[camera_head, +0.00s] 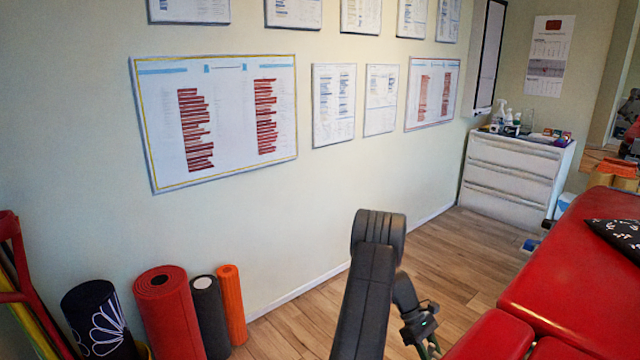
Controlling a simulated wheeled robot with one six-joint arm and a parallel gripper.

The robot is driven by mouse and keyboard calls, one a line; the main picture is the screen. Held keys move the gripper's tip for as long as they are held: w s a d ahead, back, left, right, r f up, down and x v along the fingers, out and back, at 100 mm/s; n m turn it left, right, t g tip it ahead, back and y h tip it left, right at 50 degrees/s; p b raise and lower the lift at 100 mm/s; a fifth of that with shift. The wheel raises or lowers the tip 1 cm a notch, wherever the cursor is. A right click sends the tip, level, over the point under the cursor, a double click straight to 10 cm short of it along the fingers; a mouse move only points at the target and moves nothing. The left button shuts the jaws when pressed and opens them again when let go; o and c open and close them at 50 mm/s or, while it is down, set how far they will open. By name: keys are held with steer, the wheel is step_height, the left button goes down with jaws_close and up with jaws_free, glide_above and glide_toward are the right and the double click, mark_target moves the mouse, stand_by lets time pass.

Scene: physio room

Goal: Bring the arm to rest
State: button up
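My arm (368,285) rises from the bottom of the head view, dark grey and folded, its rounded top joint above the wood floor. My gripper (420,325) seems to be the small dark part with a green light to the right of the arm link, pointing down. Its fingertips are too small and partly cut off by the bottom edge, so I cannot tell open from shut. I see nothing held in it.
A red treatment table (575,265) stands close on the right, with a dark patterned pillow (618,236). Rolled mats (170,315) and rollers stand at the lower left by the wall. A white drawer cabinet (515,175) stands at the back. Wood floor (445,250) is clear between.

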steer(key=shift+s+d+f, duration=0.1)
steer(key=shift+s+f, duration=0.05)
steer(key=shift+f, duration=0.1)
